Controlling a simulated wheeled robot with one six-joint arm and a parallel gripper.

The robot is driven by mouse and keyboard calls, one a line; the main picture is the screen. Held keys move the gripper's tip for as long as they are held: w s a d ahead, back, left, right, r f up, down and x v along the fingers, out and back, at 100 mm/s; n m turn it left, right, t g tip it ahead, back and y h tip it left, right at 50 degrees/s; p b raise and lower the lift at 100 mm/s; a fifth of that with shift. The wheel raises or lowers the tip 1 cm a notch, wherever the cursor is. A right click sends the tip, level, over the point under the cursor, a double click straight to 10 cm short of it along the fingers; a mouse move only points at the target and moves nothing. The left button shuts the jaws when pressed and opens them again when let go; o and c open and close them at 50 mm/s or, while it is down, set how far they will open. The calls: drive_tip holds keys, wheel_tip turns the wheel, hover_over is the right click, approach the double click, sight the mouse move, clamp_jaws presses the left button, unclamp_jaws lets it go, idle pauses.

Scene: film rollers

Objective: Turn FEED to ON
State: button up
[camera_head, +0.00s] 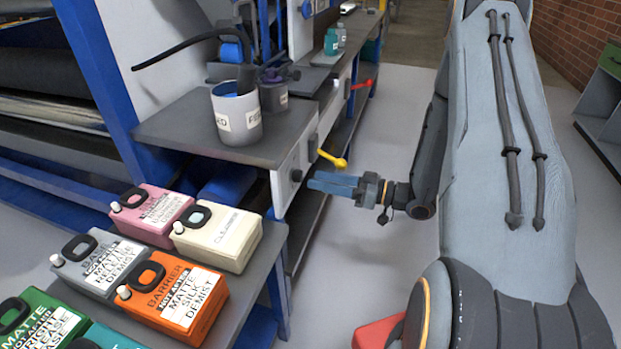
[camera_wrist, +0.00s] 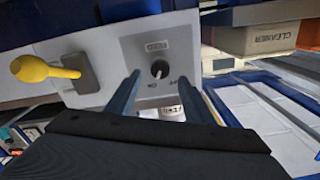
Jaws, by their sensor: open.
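The FEED knob (camera_wrist: 160,69) is a small round black knob on a light grey front panel (camera_wrist: 128,48). A FEED label and small position marks sit around it in the wrist view, which looks turned over; the marks are too small to read surely. In the head view the knob (camera_head: 296,175) is on the bench front, left of my gripper (camera_head: 312,180). My gripper (camera_wrist: 160,76) is open, its two blue fingers pointing at the panel on either side of the knob in the wrist view.
A yellow lever (camera_head: 333,159) sticks out beside the knob and also shows in the wrist view (camera_wrist: 42,69). A red lever (camera_head: 361,84) is further back. A labelled white pot (camera_head: 237,118) stands on the bench top. Several jugs, including a cream one (camera_head: 218,238), stand nearer.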

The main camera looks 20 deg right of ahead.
drive_tip(key=shift+v, duration=1.45)
